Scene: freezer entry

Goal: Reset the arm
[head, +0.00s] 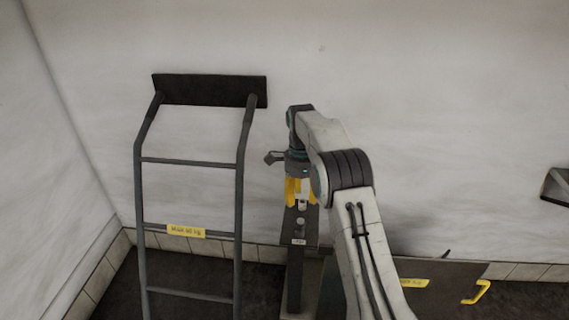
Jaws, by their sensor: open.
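My arm reaches up from the bottom of the head view, bends over, and points its gripper (301,197) down. The gripper is open, with yellow parts on either side of its lower end. It is over, or just in front of, the top of a dark post (294,270) by the wall. A small round button-like part and a small pale label show on the post's sloped top. I cannot tell whether the gripper touches the post. I see nothing held between the fingers, though the view there is small and partly hidden.
A dark ladder-like rack (143,200) with a yellow label (186,231) stands left of the post. A dark fixture (556,187) is at the right edge. The pale wall above is bare.

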